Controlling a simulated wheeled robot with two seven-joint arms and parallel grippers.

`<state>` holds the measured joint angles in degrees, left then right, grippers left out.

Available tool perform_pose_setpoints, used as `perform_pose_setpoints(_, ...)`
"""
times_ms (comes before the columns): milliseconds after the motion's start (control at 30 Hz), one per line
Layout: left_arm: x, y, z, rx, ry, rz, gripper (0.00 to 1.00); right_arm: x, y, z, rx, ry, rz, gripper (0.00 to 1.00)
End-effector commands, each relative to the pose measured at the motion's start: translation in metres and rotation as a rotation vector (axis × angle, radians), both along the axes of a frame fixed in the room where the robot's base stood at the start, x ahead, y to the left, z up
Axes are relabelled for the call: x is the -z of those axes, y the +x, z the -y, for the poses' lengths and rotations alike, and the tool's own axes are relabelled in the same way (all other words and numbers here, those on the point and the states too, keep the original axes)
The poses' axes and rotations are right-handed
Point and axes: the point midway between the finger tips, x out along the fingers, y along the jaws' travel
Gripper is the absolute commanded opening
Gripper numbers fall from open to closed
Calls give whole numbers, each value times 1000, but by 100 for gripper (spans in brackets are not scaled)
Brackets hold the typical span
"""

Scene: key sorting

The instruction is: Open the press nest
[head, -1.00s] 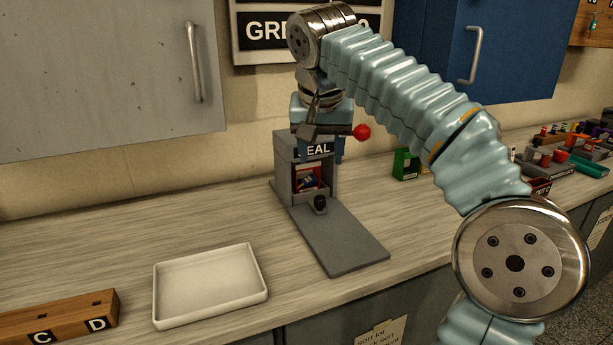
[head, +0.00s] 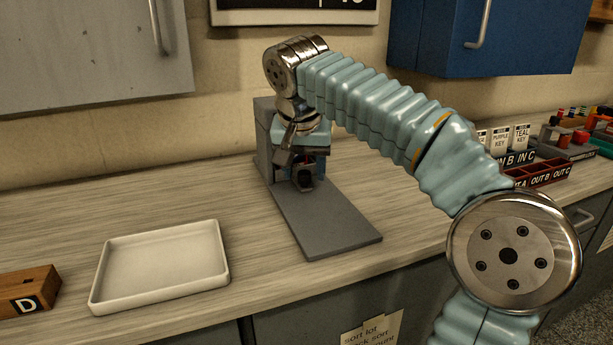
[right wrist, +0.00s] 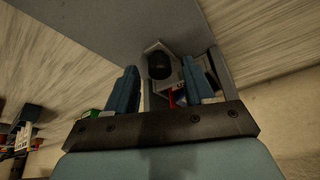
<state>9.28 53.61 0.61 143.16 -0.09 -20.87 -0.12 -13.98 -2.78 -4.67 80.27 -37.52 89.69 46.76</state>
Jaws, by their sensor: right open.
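The press (head: 263,140) is a grey block on a flat grey base plate (head: 330,222) on the counter. Its nest has a black knob (head: 304,181) at the front, which also shows in the right wrist view (right wrist: 159,65). My right gripper (head: 301,167) is low in front of the press, pointing down, open. In the right wrist view its two blue fingers (right wrist: 160,78) stand either side of the line to the knob; I cannot tell whether they touch it. Something red (right wrist: 178,97) shows in the nest behind the knob. My gripper and arm hide the press front. My left gripper is out of view.
A white empty tray (head: 160,262) lies left of the press, with a wooden block marked D (head: 28,292) beyond it. Red bins (head: 540,172) and label cards (head: 510,140) stand at the right. The counter around the base plate is clear.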

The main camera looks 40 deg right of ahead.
Motion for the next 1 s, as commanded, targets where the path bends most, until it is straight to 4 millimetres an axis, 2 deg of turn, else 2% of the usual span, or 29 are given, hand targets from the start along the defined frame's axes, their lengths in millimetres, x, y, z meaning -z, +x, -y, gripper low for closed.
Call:
perform_pose_setpoints(300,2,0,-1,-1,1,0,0,2,0,-1,0,0,0,53)
perform_pose_setpoints(667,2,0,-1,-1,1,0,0,2,0,-1,0,0,0,0)
perform_pose_setpoints(1000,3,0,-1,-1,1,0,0,2,-4,-2,0,1,-1,0)
